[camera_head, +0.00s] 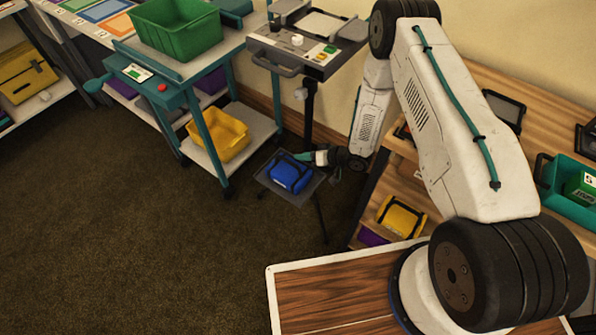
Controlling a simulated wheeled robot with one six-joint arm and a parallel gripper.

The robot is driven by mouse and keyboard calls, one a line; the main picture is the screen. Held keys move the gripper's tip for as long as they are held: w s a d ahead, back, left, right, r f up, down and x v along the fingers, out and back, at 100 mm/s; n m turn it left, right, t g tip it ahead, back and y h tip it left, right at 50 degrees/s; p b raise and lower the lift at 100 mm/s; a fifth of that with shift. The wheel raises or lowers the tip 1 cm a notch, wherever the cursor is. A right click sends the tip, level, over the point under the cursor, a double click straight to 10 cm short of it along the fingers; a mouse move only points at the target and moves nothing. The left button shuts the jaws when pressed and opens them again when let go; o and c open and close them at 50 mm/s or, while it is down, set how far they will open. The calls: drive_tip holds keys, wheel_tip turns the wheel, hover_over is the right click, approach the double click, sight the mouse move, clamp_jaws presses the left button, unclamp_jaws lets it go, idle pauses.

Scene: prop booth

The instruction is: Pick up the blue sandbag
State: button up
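The blue sandbag (291,175) with dark straps lies on a small grey platform (307,194) low in the middle of the view. My gripper (304,157) is at the upper right edge of the sandbag, with its teal and pale tip reaching toward it from the right. The gripper is small here. I cannot tell whether its fingers are open or shut, or whether they touch the bag.
A teal cart (190,113) with a green bin (175,30) and a yellow bin (216,132) stands to the left. A grey console (307,45) on a post is behind. A wooden shelf with a yellow sandbag (400,217) is at right. Carpet at left is clear.

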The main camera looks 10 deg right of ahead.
sight(288, 161)
drive_tip(key=f, duration=0.1)
drive_tip(key=s+f+y, duration=0.1)
drive_tip(key=shift+s+f+t, duration=0.15)
drive_tip(key=shift+f+t, duration=0.15)
drive_tip(key=shift+t, duration=0.1)
drive_tip(key=shift+a+f+n, duration=0.15)
drive_tip(key=shift+a+n, duration=0.1)
drive_tip(key=shift+n, duration=0.05)
drive_tip(key=x, duration=0.7)
drive_tip(key=shift+a, duration=0.1)
clamp_jaws()
drive_tip(key=shift+w, duration=0.25)
idle(0.5)
